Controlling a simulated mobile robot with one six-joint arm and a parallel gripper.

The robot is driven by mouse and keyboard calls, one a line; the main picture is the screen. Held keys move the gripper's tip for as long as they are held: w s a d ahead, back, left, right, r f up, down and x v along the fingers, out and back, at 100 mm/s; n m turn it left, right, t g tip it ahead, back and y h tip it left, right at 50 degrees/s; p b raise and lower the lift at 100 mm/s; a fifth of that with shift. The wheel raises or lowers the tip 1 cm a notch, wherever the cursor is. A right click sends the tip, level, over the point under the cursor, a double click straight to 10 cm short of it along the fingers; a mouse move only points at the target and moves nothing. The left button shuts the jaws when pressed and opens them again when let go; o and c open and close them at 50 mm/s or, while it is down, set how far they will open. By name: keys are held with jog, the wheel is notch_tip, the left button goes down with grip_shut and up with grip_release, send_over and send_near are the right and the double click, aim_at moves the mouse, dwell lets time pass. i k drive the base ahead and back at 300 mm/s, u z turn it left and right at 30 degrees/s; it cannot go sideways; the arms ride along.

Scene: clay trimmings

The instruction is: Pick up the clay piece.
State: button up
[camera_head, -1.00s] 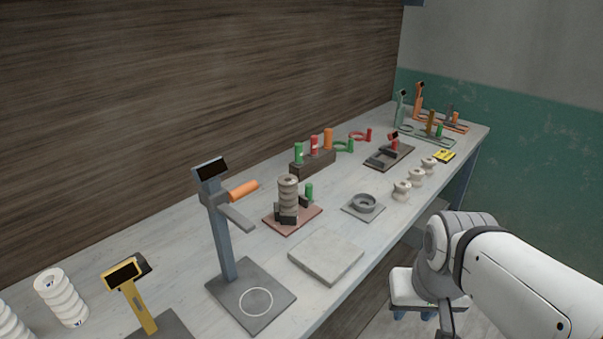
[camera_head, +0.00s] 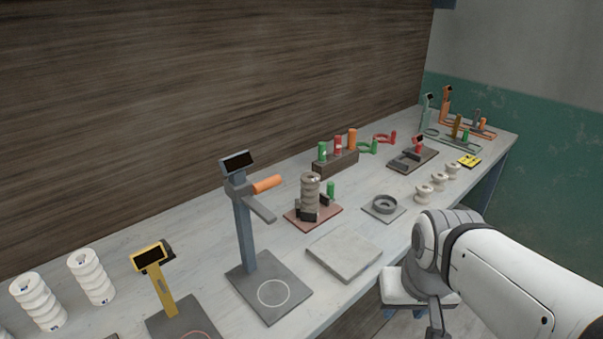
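I cannot tell which thing is the clay piece. Several small pale spool-shaped pieces (camera_head: 424,193) stand in a row near the table's front right edge. A ribbed grey-brown stack (camera_head: 310,192) stands upright on a reddish base with dark supports. A flat pale grey slab (camera_head: 344,252) lies at the front edge. My white arm enters from the lower right, in front of the table. A narrow dark grey part hangs below its elbow at the bottom edge. I cannot make out its fingertips or anything held.
A tall grey stand (camera_head: 246,225) with an orange handle and a yellow stand (camera_head: 163,285) rise at centre left. White ribbed stacks (camera_head: 91,277) are far left. A grey ring on a plate (camera_head: 385,205) is beside the slab.

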aim_at(310, 183)
jog(key=u, duration=3.85)
jog(key=k, duration=2.3)
jog(key=z, duration=1.6)
jog(key=i, duration=0.95)
jog(key=u, duration=0.05)
